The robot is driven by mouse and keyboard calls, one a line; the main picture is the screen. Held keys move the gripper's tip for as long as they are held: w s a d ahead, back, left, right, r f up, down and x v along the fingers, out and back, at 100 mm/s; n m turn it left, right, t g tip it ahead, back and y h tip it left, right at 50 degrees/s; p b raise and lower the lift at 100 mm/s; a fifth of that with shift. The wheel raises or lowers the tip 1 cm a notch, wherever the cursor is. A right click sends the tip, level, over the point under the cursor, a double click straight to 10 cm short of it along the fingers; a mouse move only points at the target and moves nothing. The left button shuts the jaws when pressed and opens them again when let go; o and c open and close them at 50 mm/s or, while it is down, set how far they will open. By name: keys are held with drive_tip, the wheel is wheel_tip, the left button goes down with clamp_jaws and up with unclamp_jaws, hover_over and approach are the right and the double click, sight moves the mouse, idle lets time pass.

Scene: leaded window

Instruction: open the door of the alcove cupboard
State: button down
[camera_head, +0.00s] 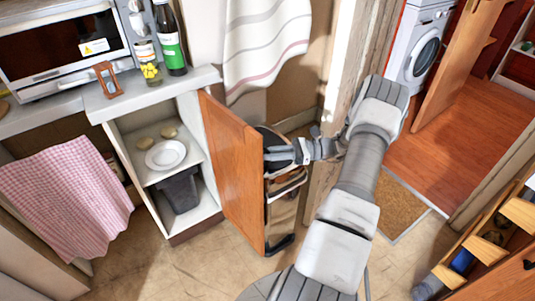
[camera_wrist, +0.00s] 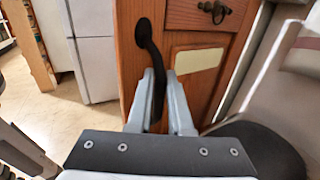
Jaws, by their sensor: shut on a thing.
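The alcove cupboard (camera_head: 150,165) stands open at its front in the head view. Its orange wooden door (camera_head: 232,165) is swung well out to the right, and I see its inner face. My gripper (camera_head: 272,156) is on the far, outer side of the door, with its fingertips partly hidden. In the wrist view, a dark curved handle (camera_wrist: 146,35) on a wooden front (camera_wrist: 182,40) runs down between the two pale fingers of my gripper (camera_wrist: 163,90). The fingers are shut on the handle.
Inside the cupboard are a white plate (camera_head: 166,154) and a dark bin (camera_head: 181,190). A brown-and-dark bin-like object (camera_head: 285,205) stands close behind the door. A wooden post (camera_head: 345,60) is right of my gripper. Floor (camera_head: 160,262) is clear in front.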

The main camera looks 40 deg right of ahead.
drive_tip(key=shift+s+d, duration=0.1)
drive_tip(key=shift+s, duration=0.05)
drive_tip(key=c, duration=0.8)
unclamp_jaws()
drive_tip(key=shift+c, duration=0.2)
drive_tip(key=v, duration=1.7)
drive_tip(key=shift+d, duration=0.15)
drive_tip(key=shift+r, duration=0.1)
drive_tip(key=shift+r, duration=0.1)
